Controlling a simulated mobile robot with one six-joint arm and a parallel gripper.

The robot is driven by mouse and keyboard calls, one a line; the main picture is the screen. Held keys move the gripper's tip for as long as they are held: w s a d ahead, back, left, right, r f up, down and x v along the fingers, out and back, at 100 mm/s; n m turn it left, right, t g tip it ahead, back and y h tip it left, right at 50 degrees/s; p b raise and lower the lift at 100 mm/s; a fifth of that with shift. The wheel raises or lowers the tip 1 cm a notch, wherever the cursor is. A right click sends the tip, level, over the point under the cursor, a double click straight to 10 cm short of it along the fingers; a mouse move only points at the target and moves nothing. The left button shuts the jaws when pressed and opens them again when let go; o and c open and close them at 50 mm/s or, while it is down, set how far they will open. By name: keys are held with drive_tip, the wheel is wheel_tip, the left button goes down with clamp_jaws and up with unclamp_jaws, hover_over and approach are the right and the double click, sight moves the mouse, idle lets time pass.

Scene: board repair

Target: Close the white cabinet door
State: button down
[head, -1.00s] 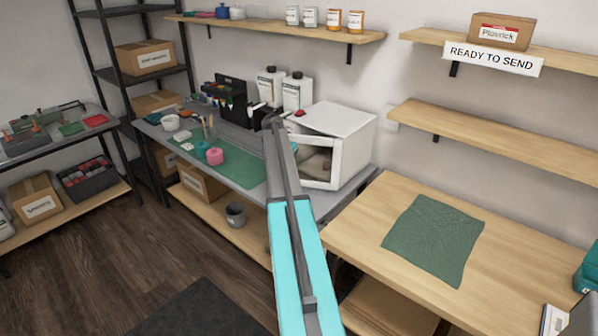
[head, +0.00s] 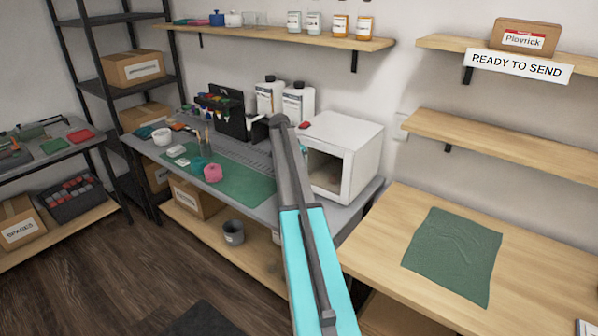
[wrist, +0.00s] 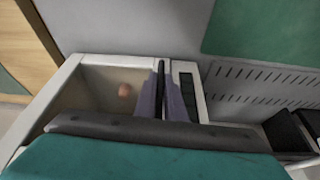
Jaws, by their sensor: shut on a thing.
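The white cabinet (head: 362,166) stands on the grey bench in the head view, its front opening uncovered. The wrist view shows its pale rim (wrist: 52,88), a small orange-brown thing (wrist: 125,90) inside and a dark panel (wrist: 188,82) at the right. My gripper (wrist: 160,100) is in front of the cabinet, its fingers closed around a thin dark upright bar (wrist: 159,76), which looks like the door handle. The door panel itself is hard to make out, perhaps edge-on or hidden by my arm. In the head view my arm hides the fingertips.
A green mat (head: 245,185) with small items, a black organizer (head: 228,110) and white bottles (head: 298,104) are left of the cabinet. A wooden table (head: 385,235) with a green cloth (head: 452,256) is at the right. Shelves (head: 480,150) hang on the wall behind.

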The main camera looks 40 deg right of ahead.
drive_tip(key=shift+w+d+r, duration=0.1)
drive_tip(key=shift+w+d, duration=0.1)
drive_tip(key=shift+w, duration=0.05)
drive_tip(key=shift+d+r, duration=0.1)
drive_tip(key=shift+d, duration=0.15)
drive_tip(key=c, duration=1.8)
unclamp_jaws()
drive_tip(key=shift+c, duration=0.2)
drive_tip(key=shift+s, duration=0.1)
drive_tip(key=shift+a+r, duration=0.2)
drive_tip(key=shift+r, duration=0.1)
drive_tip(key=b+v, duration=0.2)
drive_tip(key=v, duration=1.1)
drive_tip(key=shift+s+d, duration=0.1)
